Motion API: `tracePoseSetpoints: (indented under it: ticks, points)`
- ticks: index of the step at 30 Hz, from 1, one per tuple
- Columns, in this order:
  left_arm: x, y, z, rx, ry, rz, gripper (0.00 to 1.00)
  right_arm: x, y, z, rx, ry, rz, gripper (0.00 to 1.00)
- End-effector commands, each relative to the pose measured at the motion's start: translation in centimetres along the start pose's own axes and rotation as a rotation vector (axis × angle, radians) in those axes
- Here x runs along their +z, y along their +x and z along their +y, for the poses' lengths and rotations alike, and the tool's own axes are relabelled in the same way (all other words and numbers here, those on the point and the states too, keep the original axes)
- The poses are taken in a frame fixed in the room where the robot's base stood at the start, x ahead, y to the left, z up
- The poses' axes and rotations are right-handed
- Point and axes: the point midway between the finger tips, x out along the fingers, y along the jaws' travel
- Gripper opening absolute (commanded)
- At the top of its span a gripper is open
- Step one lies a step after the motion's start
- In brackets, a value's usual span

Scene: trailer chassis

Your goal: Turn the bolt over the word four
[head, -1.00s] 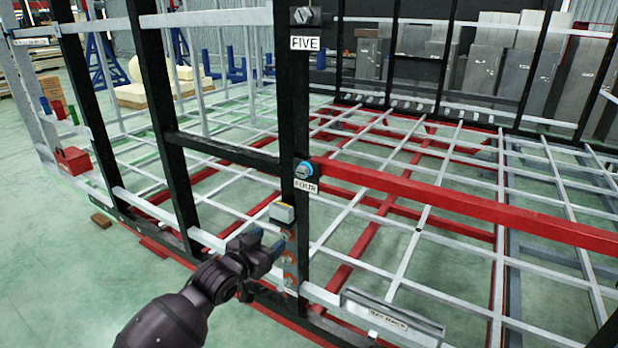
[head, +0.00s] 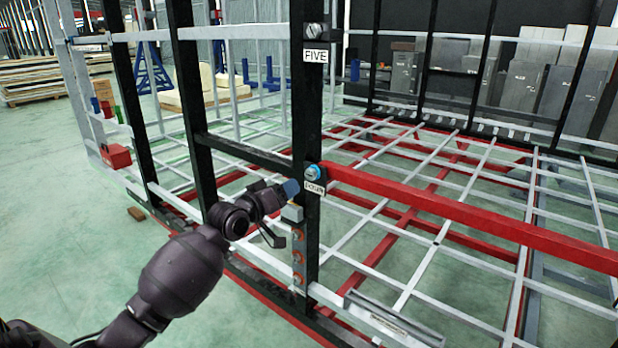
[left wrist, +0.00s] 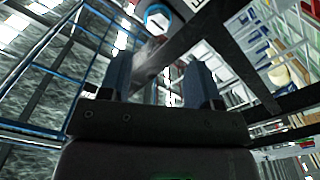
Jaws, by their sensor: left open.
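The bolt (head: 312,172) with a blue ring sits on the black upright post, just above the label FOUR (head: 313,188), where the red bar meets the post. My left gripper (head: 290,190) is just left of the label and a little below the bolt, apart from the bolt. The label is partly obscured. In the left wrist view the bolt (left wrist: 157,18) shows at the top, beyond the blue fingertips of my left gripper (left wrist: 160,78). The fingers stand apart with nothing between them. My right gripper is not in view.
A second bolt (head: 315,31) sits above the label FIVE (head: 315,56) higher on the same post. The red bar (head: 450,208) runs right from the post. A small box (head: 292,213) sits on the post below the gripper. A red box (head: 117,156) hangs at the left.

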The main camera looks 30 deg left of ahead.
Motion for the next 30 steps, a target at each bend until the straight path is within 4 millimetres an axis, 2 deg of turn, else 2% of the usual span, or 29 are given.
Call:
tracePoseSetpoints:
  ticks: [15,21,30]
  points:
    - [0.0,7.8,0.1,0.001,0.003,0.0,0.57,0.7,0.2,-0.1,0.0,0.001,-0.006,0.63]
    - [0.0,9.4,0.0,0.0,0.004,0.001,0.57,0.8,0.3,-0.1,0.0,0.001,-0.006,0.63]
    - [0.0,9.8,0.1,0.001,0.004,0.001,0.57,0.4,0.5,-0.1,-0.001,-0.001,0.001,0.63]
